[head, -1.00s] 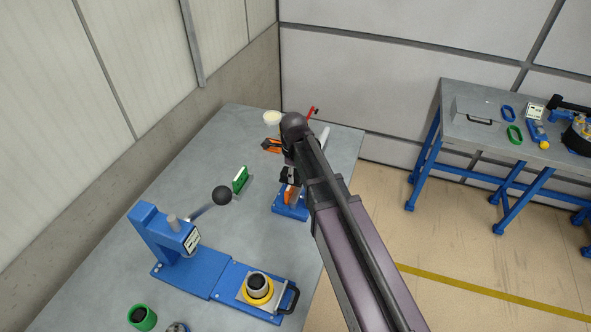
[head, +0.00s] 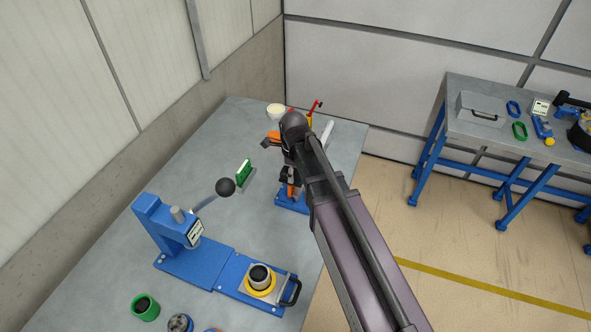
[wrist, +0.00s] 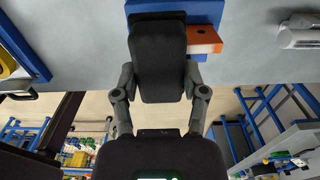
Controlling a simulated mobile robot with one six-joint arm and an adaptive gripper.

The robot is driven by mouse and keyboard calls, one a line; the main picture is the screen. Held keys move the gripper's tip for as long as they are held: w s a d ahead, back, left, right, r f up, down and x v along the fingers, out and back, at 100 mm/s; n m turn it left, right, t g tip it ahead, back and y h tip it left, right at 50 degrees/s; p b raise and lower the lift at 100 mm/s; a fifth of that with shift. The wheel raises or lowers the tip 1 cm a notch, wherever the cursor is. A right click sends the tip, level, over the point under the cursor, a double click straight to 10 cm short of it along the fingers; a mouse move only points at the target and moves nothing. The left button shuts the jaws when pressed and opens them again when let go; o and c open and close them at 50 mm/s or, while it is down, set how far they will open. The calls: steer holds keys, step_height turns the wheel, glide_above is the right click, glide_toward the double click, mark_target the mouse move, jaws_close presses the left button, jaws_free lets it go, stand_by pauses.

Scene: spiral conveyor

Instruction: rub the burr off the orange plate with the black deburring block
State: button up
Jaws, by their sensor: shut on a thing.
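My gripper (wrist: 160,82) is shut on the black deburring block (wrist: 159,50), which fills the upper middle of the wrist view. The orange plate (wrist: 205,42) shows just right of the block in the wrist view, with dark holes in its face. It stands at the blue fixture (wrist: 206,12), whose far part runs behind the block. The block overlaps the plate's left side; I cannot tell whether they touch. In the head view the orange plate (head: 292,191) is a small patch at the blue fixture (head: 291,204), below my gripper (head: 290,176). The burr cannot be made out.
A blue lever press (head: 185,240) with a black knob stands on the grey table (head: 215,165), left and nearer. A green-and-white part (head: 244,172) stands between. A cream bowl (head: 276,111) and red-handled tool (head: 315,107) lie beyond my arm.

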steer(key=shift+s+a+f, duration=0.1)
steer(key=shift+s+a, duration=0.1)
steer(key=shift+s, duration=0.3)
steer(key=shift+s+a, duration=0.15)
steer(key=shift+s, duration=0.35)
steer(key=shift+w, duration=0.15)
steer(key=shift+w+d, duration=0.35)
steer(key=shift+w, duration=0.5)
steer(key=shift+w+d, duration=0.3)
steer(key=shift+w, duration=0.5)
steer(key=shift+w+d, duration=0.35)
steer(key=shift+w, duration=0.55)
steer(key=shift+w+d, duration=0.3)
steer(key=shift+w, duration=0.6)
